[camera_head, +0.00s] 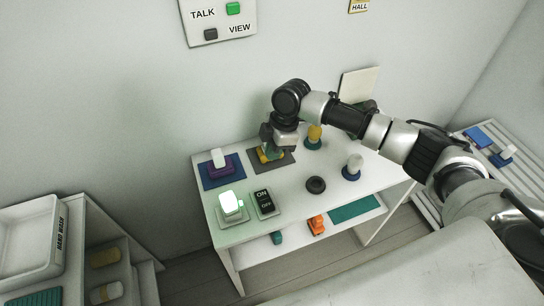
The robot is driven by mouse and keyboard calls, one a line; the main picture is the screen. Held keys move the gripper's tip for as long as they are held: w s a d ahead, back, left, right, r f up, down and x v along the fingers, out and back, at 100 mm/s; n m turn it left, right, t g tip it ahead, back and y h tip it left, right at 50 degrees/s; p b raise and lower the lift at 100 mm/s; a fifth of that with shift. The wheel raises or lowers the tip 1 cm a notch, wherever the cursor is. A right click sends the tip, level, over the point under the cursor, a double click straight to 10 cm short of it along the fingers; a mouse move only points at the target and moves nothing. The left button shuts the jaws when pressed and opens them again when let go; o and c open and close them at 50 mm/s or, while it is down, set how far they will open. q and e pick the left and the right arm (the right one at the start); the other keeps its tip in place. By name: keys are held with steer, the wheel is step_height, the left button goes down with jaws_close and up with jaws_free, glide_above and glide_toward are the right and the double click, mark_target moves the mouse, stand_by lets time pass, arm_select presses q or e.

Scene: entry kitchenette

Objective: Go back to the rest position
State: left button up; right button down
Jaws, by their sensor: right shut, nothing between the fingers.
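My right arm reaches in from the right over the white table. My right gripper (270,155) points down at the table's back, over a yellow thing (264,158) on a dark grey mat (286,161). The gripper is shut, with nothing held. It partly hides the yellow thing, and I cannot tell whether they touch. My left gripper is not in view.
The white table (290,199) carries a purple block with a white top (220,160), a glowing white lamp (230,203), an ON/OFF switch (264,203), a black ring (316,184), a white-and-blue piece (353,167) and a yellow-and-blue piece (314,136). A wall panel (219,20) hangs above.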

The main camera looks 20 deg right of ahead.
steer(key=shift+a, duration=0.1)
stand_by(0.3)
steer(key=s+a+f+m+t+y, duration=0.1)
steer(key=s+a+f+m+t, duration=0.3)
steer(key=s+a, duration=0.7)
steer(key=s+d+m+h, duration=0.4)
steer(key=s+d+m, duration=0.8)
steer(key=s+d, duration=0.4)
step_height(320, 180, down, 28)
steer(key=s+a+g, duration=0.1)
steer(key=s+a, duration=0.1)
steer(key=s+d+f+g+b, duration=0.1)
steer(key=s+d+f, duration=0.2)
steer(key=s+f, duration=1.1)
steer(key=shift+s+f, duration=0.35)
steer(key=shift+s, duration=0.5)
